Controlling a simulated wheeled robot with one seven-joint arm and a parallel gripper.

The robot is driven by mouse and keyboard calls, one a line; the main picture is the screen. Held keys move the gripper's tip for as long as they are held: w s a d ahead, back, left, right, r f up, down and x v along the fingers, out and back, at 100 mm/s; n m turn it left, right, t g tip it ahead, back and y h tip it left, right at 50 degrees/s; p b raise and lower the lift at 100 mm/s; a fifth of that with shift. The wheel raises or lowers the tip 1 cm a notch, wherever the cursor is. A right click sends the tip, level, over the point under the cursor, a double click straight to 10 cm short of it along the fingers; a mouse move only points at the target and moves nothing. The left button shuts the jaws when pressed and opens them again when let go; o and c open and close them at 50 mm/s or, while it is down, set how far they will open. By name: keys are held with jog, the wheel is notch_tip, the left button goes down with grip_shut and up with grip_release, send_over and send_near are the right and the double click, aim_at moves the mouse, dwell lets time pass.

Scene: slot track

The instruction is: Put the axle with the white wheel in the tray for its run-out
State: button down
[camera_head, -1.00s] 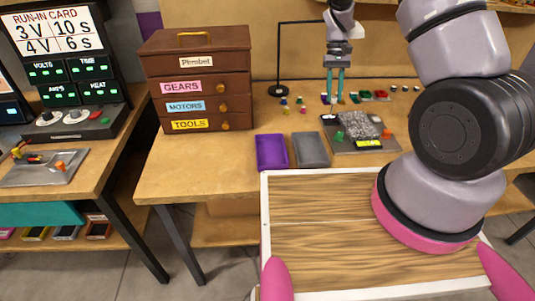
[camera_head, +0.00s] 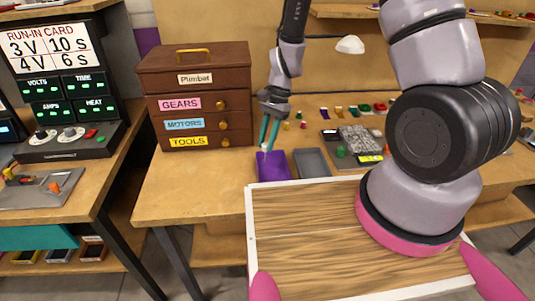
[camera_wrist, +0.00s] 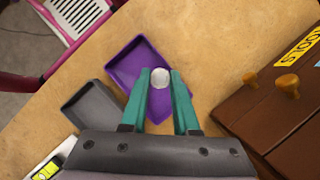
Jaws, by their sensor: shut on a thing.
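My gripper (camera_head: 267,134) has teal fingers and is over the far end of the purple tray (camera_head: 272,167), near the drawer chest. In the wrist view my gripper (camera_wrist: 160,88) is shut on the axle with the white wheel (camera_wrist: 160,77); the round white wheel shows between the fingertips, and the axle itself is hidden. Whether the wheel touches the tray cannot be told.
A grey tray (camera_head: 312,163) stands beside the purple tray. A brown chest (camera_head: 199,75) with labelled drawers stands close on the left. A dark device with a grey textured top (camera_head: 357,139) is to the right. Several small coloured parts lie at the back.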

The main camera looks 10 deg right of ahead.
jog(key=shift+f, duration=2.15)
jog(key=c, duration=0.7)
grip_release()
jog(key=shift+f, duration=0.1)
jog(key=shift+o, duration=0.2)
jog(key=v, duration=1.2)
jog(key=shift+r, duration=0.25)
jog(key=s+d+r+n+t, duration=0.25)
jog(key=d+r+t, duration=0.2)
jog(key=r, duration=0.85)
jog(key=s+d+r+n+t, duration=0.1)
jog(key=s+d+r+t, duration=0.35)
jog(key=r, duration=0.85)
jog(key=s+d+r+n+t+h, duration=0.1)
jog(key=s+d+r, duration=0.4)
jog(key=s+r, duration=0.1)
jog(key=shift+d+r, duration=0.15)
jog(key=shift+r, duration=0.1)
